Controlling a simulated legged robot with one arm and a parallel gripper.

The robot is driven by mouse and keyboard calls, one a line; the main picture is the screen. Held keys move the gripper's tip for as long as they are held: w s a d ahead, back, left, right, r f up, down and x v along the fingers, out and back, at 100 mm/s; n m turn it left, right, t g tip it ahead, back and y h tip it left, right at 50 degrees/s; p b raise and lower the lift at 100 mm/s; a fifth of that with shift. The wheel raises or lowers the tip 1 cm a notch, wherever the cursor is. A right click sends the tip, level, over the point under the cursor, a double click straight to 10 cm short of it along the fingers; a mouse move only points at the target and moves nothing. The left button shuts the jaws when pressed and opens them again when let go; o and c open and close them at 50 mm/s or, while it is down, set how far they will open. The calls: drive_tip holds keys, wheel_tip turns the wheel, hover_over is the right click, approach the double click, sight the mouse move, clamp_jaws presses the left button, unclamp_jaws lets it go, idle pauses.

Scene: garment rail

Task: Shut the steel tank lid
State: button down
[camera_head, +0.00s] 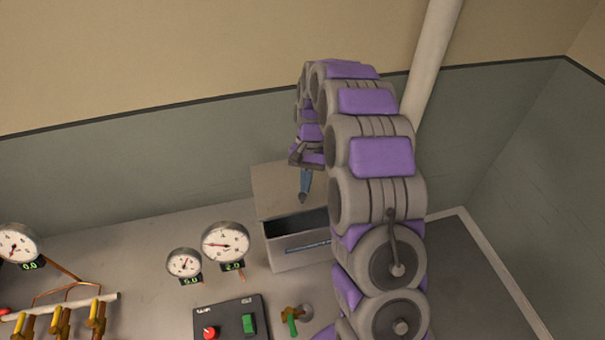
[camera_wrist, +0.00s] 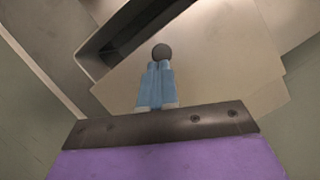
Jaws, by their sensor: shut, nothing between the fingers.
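The steel tank (camera_head: 298,262) is a grey box on the counter, and its dark opening shows. Its lid (camera_head: 270,190) is open, a pale flat panel raised at the tank's back edge. My gripper (camera_head: 304,197) has blue fingers, shut and empty, pointing down in front of the lid above the opening's back edge. In the wrist view, my gripper (camera_wrist: 160,64) is over a pale panel that looks like the lid (camera_wrist: 205,65), with the dark opening (camera_wrist: 125,35) beyond it. A dark round piece shows at the fingertips. I cannot tell whether the fingers touch the lid.
Two round gauges (camera_head: 226,243) stand left of the tank. A dark control box (camera_head: 228,318) with red and green buttons and a green-handled valve (camera_head: 291,322) are in front. Brass valves on a pipe (camera_head: 60,318) are far left. A pale pipe (camera_head: 432,70) rises behind my arm.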

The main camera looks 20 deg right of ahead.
drive_tip(key=s, duration=0.6)
drive_tip(key=shift+s, duration=0.35)
drive_tip(key=shift+w, duration=0.1)
drive_tip(key=v, duration=1.7)
drive_tip(key=shift+w+d, duration=0.1)
